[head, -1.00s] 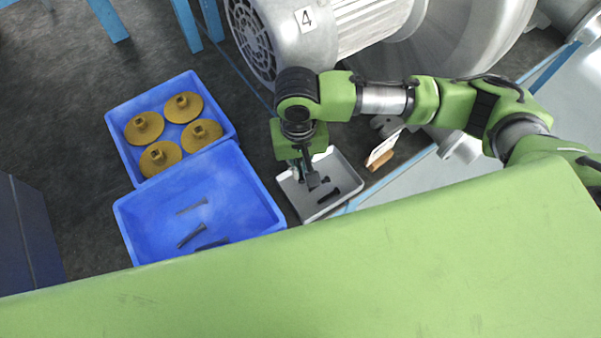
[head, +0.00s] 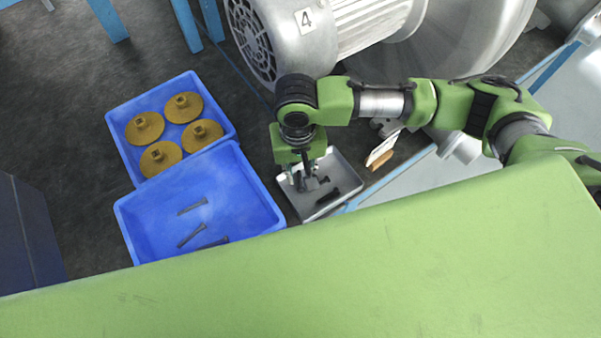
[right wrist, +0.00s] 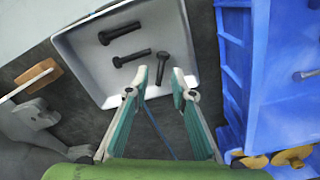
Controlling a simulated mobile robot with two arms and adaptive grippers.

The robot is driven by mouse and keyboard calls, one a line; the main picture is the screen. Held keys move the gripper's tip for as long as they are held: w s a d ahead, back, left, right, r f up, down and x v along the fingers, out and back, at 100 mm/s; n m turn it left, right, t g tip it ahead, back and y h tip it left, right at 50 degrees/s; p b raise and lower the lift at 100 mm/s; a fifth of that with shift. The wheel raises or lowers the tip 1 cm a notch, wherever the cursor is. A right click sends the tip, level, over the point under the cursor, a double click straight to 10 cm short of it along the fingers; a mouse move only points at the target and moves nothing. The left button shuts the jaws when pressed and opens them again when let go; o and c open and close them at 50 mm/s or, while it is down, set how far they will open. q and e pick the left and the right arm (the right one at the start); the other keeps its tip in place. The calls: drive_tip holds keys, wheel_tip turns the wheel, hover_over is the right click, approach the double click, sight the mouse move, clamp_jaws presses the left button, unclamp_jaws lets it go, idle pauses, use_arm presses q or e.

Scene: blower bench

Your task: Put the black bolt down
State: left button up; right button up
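My right gripper (head: 306,180) is above the grey-white tray (head: 344,170) in the head view. One black bolt (right wrist: 120,32) is near the far side, and another black bolt (right wrist: 133,58) lies closer to the fingertips. In the head view one black bolt (head: 328,196) shows clearly, and the gripper partly covers the tray. My left gripper is not in view.
A blue bin (head: 130,222) left of the tray holds several dark bolts. A second blue bin (head: 113,118) behind it holds several brass-coloured flanged parts. A large grey motor blower (head: 345,30) stands behind my arm. A wooden-handled tool (head: 381,160) lies right of the tray.

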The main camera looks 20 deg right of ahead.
sight(300, 180)
wheel_tip(300, 180, up, 6)
drive_tip(key=shift+f, duration=0.1)
idle(0.7)
